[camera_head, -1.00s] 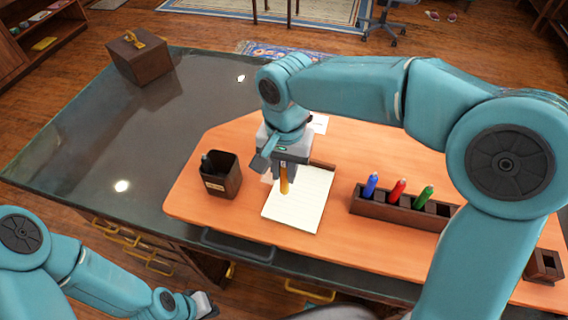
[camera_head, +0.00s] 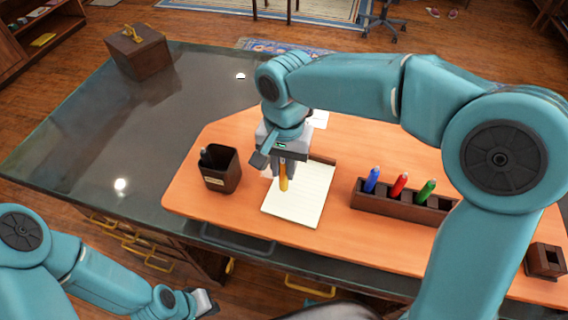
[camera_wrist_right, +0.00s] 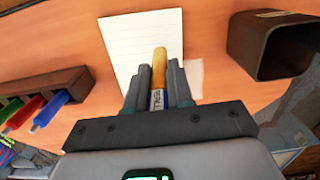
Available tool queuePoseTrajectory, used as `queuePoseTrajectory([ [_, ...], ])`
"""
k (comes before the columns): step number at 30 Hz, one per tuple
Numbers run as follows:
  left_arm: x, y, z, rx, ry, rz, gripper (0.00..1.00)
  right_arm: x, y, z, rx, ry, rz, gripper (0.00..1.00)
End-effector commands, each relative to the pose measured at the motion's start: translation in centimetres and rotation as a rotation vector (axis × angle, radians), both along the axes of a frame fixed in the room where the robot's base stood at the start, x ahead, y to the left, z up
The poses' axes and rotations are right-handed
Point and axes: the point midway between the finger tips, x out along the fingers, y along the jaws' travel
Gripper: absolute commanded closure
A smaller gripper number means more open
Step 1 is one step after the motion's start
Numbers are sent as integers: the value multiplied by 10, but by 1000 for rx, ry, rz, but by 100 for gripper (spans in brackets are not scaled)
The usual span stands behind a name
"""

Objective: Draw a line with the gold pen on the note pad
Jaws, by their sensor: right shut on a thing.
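The gold pen (camera_head: 284,178) points down over the note pad (camera_head: 309,205) in the head view, near the pad's left side. My right gripper (camera_head: 283,163) is shut on the gold pen, which also shows between the fingers in the right wrist view (camera_wrist_right: 159,66). The lined pad (camera_wrist_right: 135,38) shows no mark that I can make out. I cannot tell whether the pen tip touches the paper. My left gripper (camera_head: 204,302) is low at the left, off the desk edge, too small to read its jaws.
A dark pen cup (camera_head: 222,170) stands left of the pad. A pen rack (camera_head: 400,203) with blue, red and green pens stands to the right. A small dark holder (camera_head: 546,262) is at the far right. A wooden box (camera_head: 139,52) sits at the back left of the desk.

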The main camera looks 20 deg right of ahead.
Motion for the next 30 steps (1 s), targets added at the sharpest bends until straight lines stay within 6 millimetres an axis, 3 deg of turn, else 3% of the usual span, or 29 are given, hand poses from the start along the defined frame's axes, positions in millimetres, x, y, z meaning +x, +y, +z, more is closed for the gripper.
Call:
queuePoseTrajectory([
  [30,0,0,-8,0,0,0,100,0,0,-11,0,0,0,100],
])
